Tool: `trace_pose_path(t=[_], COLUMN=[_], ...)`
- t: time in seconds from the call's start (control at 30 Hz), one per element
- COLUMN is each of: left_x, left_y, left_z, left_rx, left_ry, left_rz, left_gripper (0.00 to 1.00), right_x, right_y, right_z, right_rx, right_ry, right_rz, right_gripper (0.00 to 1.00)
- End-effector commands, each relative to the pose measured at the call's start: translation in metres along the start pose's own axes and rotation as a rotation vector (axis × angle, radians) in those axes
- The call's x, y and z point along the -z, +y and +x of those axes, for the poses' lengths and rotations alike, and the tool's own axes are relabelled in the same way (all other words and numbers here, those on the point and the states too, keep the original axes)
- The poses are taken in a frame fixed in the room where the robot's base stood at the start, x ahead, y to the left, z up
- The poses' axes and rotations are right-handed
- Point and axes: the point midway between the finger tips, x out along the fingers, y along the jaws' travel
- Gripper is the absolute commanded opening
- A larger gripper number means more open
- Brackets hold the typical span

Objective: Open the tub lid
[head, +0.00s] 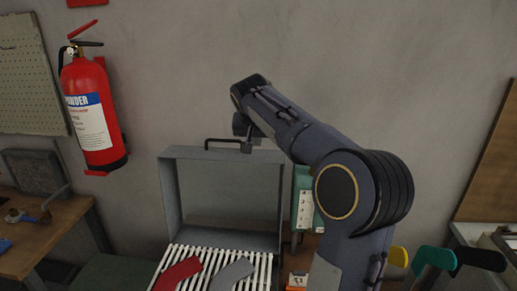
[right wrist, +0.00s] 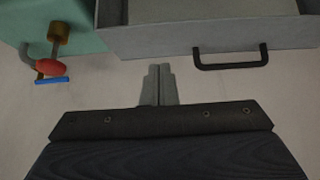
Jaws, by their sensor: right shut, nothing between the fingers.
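The tub's grey lid (head: 222,200) stands raised and upright near the wall in the head view. Its black handle (head: 228,143) is on the top edge. Below it is a bed of white slats (head: 262,266) with a red sock (head: 178,274) and a grey sock (head: 233,273). My right gripper (head: 246,135) is close to the right end of the handle, partly hidden by the arm. In the right wrist view, its fingers (right wrist: 158,84) are shut and empty, beside the handle (right wrist: 230,60) and apart from it. My left gripper is out of view.
A red fire extinguisher (head: 91,112) hangs on the wall at left. A wooden bench (head: 45,240) stands at lower left. A green box (head: 304,200) is just right of the lid. Green, yellow and black handled items (head: 437,257) are at lower right.

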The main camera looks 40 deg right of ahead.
Motion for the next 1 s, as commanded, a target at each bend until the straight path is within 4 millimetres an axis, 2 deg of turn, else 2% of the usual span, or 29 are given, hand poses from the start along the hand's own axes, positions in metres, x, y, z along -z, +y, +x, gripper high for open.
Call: trace_pose_path(t=[0.13, 0.4, 0.47, 0.53, 0.57, 0.67, 0.9, 1.0], left_x=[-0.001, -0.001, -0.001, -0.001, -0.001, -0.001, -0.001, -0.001], left_y=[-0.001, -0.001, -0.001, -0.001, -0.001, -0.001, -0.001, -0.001], left_z=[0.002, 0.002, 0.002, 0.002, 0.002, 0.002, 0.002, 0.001], left_rx=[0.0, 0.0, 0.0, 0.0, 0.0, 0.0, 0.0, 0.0], left_ry=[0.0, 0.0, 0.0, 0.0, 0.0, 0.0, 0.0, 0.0], left_rz=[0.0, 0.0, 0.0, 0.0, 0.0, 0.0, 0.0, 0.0], left_gripper=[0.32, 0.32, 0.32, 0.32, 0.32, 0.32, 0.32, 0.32], right_x=[0.0, -0.001, -0.008, -0.025, -0.036, -0.092, -0.268, -0.331], right_y=[0.0, 0.0, 0.001, 0.001, 0.0, -0.002, -0.008, -0.006], right_z=[-0.013, -0.016, -0.018, -0.021, -0.024, -0.039, -0.084, -0.095], right_rx=[0.001, 0.002, 0.018, 0.06, 0.089, 0.215, 0.545, 0.638], right_ry=[0.0, -0.003, -0.014, -0.042, -0.059, -0.13, -0.263, -0.292], right_rz=[0.0, -0.002, -0.011, -0.038, -0.054, -0.136, -0.362, -0.429], right_gripper=[0.0, 0.0, 0.0, 0.0, 0.0, 0.0, 0.0, 0.0])
